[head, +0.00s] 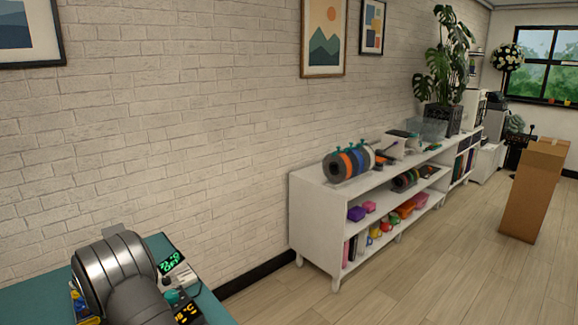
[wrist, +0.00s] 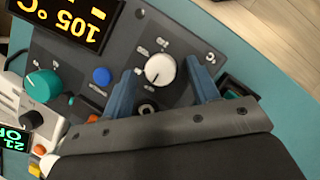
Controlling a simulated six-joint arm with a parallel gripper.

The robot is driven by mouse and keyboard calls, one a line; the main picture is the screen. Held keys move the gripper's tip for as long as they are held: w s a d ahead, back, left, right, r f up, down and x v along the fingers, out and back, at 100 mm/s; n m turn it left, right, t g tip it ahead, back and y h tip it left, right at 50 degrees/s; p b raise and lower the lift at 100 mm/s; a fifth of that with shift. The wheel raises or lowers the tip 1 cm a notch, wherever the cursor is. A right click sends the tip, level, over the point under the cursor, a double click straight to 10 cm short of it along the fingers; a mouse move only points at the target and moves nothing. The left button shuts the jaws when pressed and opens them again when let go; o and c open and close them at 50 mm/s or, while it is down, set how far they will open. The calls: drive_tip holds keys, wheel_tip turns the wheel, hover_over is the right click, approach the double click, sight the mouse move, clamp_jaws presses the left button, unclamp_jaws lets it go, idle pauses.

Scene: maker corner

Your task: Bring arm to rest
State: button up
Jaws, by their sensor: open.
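In the wrist view, my gripper (wrist: 163,67) shows as two blue fingers spread apart with nothing held between them. It is over a dark grey control unit (wrist: 122,55) with a yellow "105 °C" display (wrist: 75,20). A white knob (wrist: 160,69) appears between the fingertips; I cannot tell whether they touch it. A teal knob (wrist: 42,84) and a blue button (wrist: 102,76) are to the left. In the head view my arm blocks the lower left, and my gripper is hidden.
The units stand on a teal bench top (head: 30,297). A device with a green display (head: 172,262) is beside my arm. A white shelf (head: 310,197) with spools runs along the brick wall. A cardboard box (head: 533,195) stands on the open wooden floor.

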drive_tip(key=shift+d+f, duration=0.15)
drive_tip(key=shift+f, duration=0.15)
drive_tip(key=shift+r, duration=0.1)
drive_tip(key=v, duration=1.7)
drive_tip(key=x, duration=1.6)
drive_tip(key=shift+d+f, duration=0.15)
drive_tip(key=shift+f, duration=0.15)
drive_tip(key=shift+f+m, duration=0.3)
drive_tip(key=m+g, duration=0.1)
drive_tip(key=m, duration=0.2)
drive_tip(key=shift+w, duration=0.15)
drive_tip(key=m+g, duration=0.1)
drive_tip(key=m, duration=0.1)
drive_tip(key=m+y, duration=0.1)
drive_tip(key=m, duration=0.1)
drive_tip(key=shift+w+d+g, duration=0.1)
drive_tip(key=shift+d+g, duration=0.05)
drive_tip(key=shift+g, duration=0.25)
drive_tip(key=m+g+y, duration=0.1)
drive_tip(key=m, duration=0.3)
drive_tip(key=shift+d, duration=0.1)
drive_tip(key=m+y, duration=0.1)
drive_tip(key=m, duration=0.1)
drive_tip(key=m+y, duration=0.1)
drive_tip(key=m, duration=0.2)
drive_tip(key=shift+d+m+g, duration=0.1)
drive_tip(key=shift+m+g, duration=0.2)
drive_tip(key=shift+g, duration=0.1)
